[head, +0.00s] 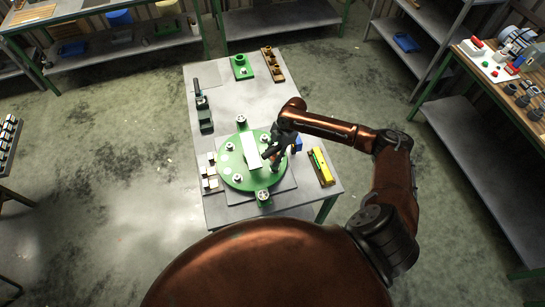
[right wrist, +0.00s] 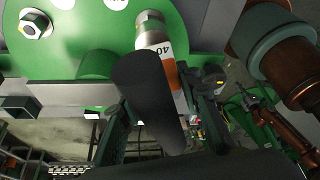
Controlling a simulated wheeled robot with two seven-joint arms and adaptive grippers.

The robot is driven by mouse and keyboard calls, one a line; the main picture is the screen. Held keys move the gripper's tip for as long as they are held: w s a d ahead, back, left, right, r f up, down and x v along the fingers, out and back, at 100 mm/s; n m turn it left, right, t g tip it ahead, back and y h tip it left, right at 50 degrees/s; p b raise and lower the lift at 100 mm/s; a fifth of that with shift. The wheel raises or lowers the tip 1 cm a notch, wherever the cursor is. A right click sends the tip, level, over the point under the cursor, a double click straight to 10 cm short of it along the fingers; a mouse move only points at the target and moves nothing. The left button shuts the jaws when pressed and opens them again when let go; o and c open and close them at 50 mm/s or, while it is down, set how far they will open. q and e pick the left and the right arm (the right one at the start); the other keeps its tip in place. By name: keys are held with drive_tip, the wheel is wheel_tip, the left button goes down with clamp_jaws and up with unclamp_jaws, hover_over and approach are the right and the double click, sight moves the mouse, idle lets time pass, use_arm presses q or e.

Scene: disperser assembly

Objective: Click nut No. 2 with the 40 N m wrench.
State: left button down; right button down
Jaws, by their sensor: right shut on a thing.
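The round green disperser plate (head: 228,172) lies on the table with several silver nuts around it and a white bar across its middle. Number marks are too small to read, so I cannot tell which nut is No. 2. My right gripper (head: 272,155) is over the right part of the plate. In the right wrist view it is shut on the 40 N m wrench (right wrist: 163,48), a silver tool with a white "40" label, orange band and black grip. The wrench's silver end overlaps the green plate; whether it touches a nut is hidden. One nut (right wrist: 35,24) shows apart at upper left. My left gripper is not in view.
A dark tool stand (head: 205,115) is on the left. A green block (head: 242,67) and a wooden rack (head: 272,65) stand at the back. The table's back middle is clear.

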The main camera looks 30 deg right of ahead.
drive_tip(key=shift+f+b, duration=0.75)
drive_tip(key=shift+f, duration=0.8)
drive_tip(key=shift+w+m+t, duration=0.2)
drive_tip(key=shift+m+t, duration=0.5)
drive_tip(key=shift+m, duration=1)
drive_tip(key=shift+w+m+t+h, duration=0.15)
drive_tip(key=shift+m+t, duration=0.2)
drive_tip(key=shift+m, duration=0.7)
drive_tip(key=shift+w+m+t+h, duration=0.15)
drive_tip(key=shift+m+t, duration=0.2)
drive_tip(key=shift+m, duration=0.7)
drive_tip(key=shift+d+m+t+h, duration=0.1)
drive_tip(key=shift+m+t+h, duration=0.4)
drive_tip(key=shift+m, duration=1.3)
drive_tip(key=shift+w+d+m+t+h, duration=0.1)
drive_tip(key=shift+m+t+h, duration=0.15)
drive_tip(key=shift+m, duration=0.7)
drive_tip(key=shift+w+d+m+t+h, duration=0.15)
drive_tip(key=shift+m+h, duration=0.2)
drive_tip(key=shift+m, duration=0.6)
drive_tip(key=shift+r+n+p, duration=0.1)
drive_tip(key=shift+n+p, duration=0.2)
drive_tip(key=shift+p, duration=0.2)
drive_tip(key=shift+r, duration=0.1)
